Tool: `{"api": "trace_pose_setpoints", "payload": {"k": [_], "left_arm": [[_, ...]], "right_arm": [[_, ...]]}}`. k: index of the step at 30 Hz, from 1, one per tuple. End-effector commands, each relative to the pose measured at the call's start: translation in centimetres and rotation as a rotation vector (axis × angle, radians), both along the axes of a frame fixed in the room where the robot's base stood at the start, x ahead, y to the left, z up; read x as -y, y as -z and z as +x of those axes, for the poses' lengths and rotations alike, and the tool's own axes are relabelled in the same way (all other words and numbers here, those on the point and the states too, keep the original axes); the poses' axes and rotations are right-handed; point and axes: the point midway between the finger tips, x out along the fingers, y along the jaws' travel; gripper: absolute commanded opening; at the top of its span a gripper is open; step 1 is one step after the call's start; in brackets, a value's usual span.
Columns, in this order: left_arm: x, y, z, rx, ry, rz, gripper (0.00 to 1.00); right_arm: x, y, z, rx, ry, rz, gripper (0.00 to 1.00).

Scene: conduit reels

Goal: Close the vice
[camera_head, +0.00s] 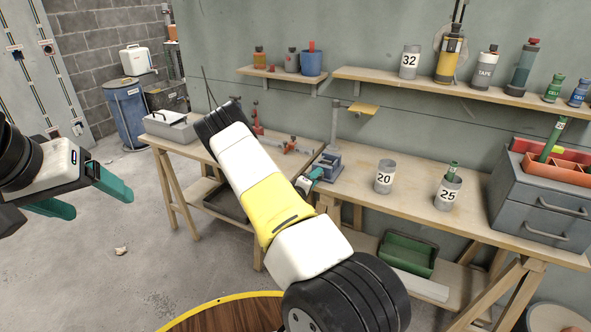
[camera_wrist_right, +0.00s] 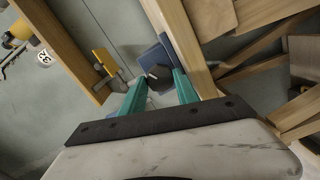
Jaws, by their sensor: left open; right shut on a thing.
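The blue vice (camera_head: 329,163) is mounted at the front edge of the workbench, right of the middle in the head view. It also shows in the right wrist view (camera_wrist_right: 154,56), just beyond the fingertips. My right gripper (camera_head: 311,176) is at the front of the vice, its teal fingers around the dark vice handle (camera_wrist_right: 158,73). My right arm hides part of the bench in front of the vice, and the jaw gap cannot be made out. My left gripper (camera_head: 101,203) is open and empty over the floor at the left, well away from the bench.
The wooden workbench (camera_head: 408,205) carries grey cups marked 20 (camera_head: 384,178) and 25 (camera_head: 447,194) right of the vice, and a grey drawer box (camera_head: 530,205). A yellow-topped stand (camera_head: 363,108) rises behind the vice. A round yellow-rimmed wooden top (camera_head: 205,309) is at the bottom.

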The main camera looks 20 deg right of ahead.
Motion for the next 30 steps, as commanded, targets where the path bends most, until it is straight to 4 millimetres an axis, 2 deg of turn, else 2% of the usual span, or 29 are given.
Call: {"api": "trace_pose_setpoints", "payload": {"k": [30], "left_arm": [[0.0, 0.0, 0.0, 0.0, 0.0, 0.0, 0.77]], "right_arm": [[0.12, 0.12, -0.25, 0.731, 0.001, 0.629, 0.0]]}}
